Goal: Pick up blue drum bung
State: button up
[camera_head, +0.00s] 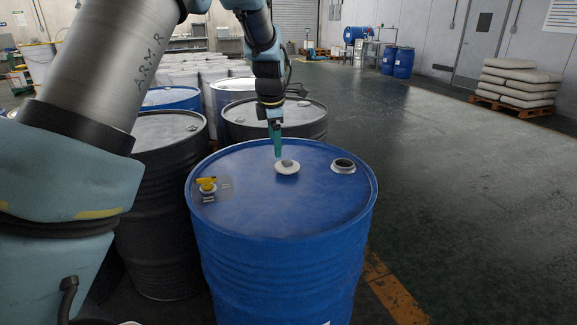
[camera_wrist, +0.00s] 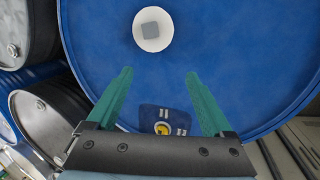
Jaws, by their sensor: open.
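The bung of the blue drum appears to be the white round disc (camera_head: 282,170) with a grey square block on top, lying on the drum lid. It also shows in the wrist view as a white disc (camera_wrist: 141,42) at the top, beyond the fingertips. The blue drum (camera_head: 265,213) stands upright with an open, rimmed bung hole (camera_head: 343,165) at the right of its lid. My gripper (camera_head: 277,157) points down just behind the disc in the head view. In the wrist view its two green fingers (camera_wrist: 159,74) are apart with nothing between them.
Black drums (camera_head: 165,215) stand close at left and behind (camera_head: 300,128). The floor at right (camera_head: 460,190) is clear.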

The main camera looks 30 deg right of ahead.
jog(key=d+n, duration=0.1)
jog(key=d, duration=0.3)
jog(key=p, duration=0.1)
send_near(289, 165)
jog(key=shift+w+d+f+n, duration=0.1)
jog(key=shift+f+n, duration=0.05)
jog(key=shift+f, duration=0.4)
jog(key=shift+w+f+n, duration=0.15)
jog(key=shift+f, duration=0.35)
jog(key=shift+p+x, duration=1.6)
jog(key=shift+x, duration=1.5)
jog(key=shift+c, duration=0.3)
